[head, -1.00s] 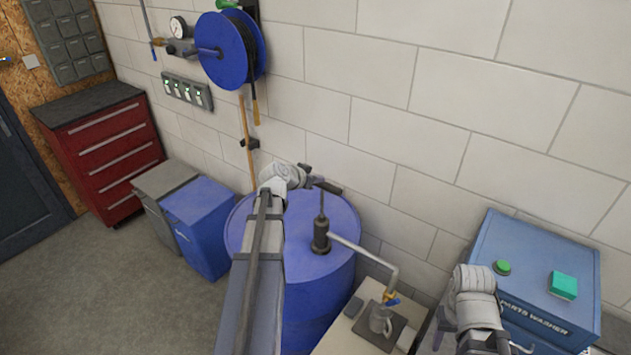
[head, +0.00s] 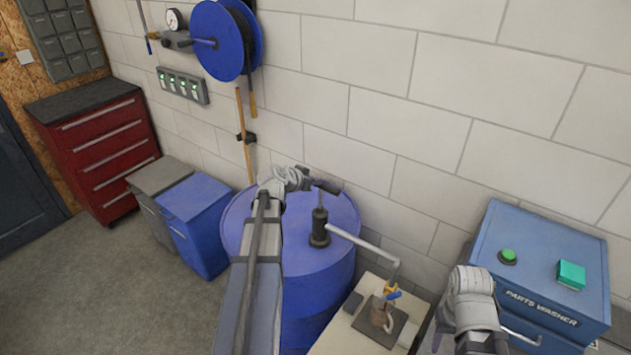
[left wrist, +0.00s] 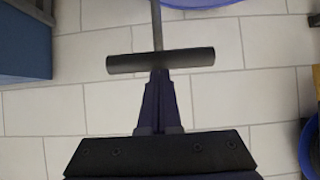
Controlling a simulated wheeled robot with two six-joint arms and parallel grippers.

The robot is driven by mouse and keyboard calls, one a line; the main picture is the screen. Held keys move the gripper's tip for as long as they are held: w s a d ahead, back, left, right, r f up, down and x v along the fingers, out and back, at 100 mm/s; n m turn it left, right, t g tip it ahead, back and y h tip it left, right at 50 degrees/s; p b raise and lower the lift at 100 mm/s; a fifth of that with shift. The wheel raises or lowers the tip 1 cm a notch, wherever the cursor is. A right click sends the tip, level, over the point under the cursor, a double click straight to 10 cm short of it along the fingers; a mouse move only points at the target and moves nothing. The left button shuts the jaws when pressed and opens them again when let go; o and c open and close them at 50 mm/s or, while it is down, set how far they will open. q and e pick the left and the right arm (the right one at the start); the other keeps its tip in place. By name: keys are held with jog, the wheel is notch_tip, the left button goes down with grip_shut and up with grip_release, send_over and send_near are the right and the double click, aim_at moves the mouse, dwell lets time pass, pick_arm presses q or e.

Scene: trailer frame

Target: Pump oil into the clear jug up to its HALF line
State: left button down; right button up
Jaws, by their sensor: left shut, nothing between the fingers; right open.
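The clear jug (head: 380,314) stands on a dark plate beneath the spout (head: 362,243) of the drum pump (head: 319,228). Its contents look brown; the level and HALF line are too small to read. My left gripper (head: 312,183) is over the drum at the top of the pump. In the left wrist view, its shut, empty fingers (left wrist: 160,80) are at the middle of the black T-handle (left wrist: 160,61); contact is unclear. My right gripper (head: 500,345) is partly cut off at the bottom, open, right of the jug.
The blue drum (head: 345,210) stands against the tiled wall. The parts washer (head: 540,250) is at right. Bins (head: 200,215) and a red cabinet (head: 100,150) are at left.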

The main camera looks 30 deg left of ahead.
aim_at(320, 195)
pick_arm(q)
notch_tip(320, 195, down, 6)
jog(key=b, duration=0.4)
jog(key=shift+f+b, duration=0.1)
jog(key=shift+b, duration=0.3)
pick_arm(e)
notch_tip(320, 195, down, 6)
jog(key=shift+r, duration=0.1)
pick_arm(q)
jog(key=shift+r, duration=0.25)
pick_arm(e)
jog(key=shift+r, duration=0.1)
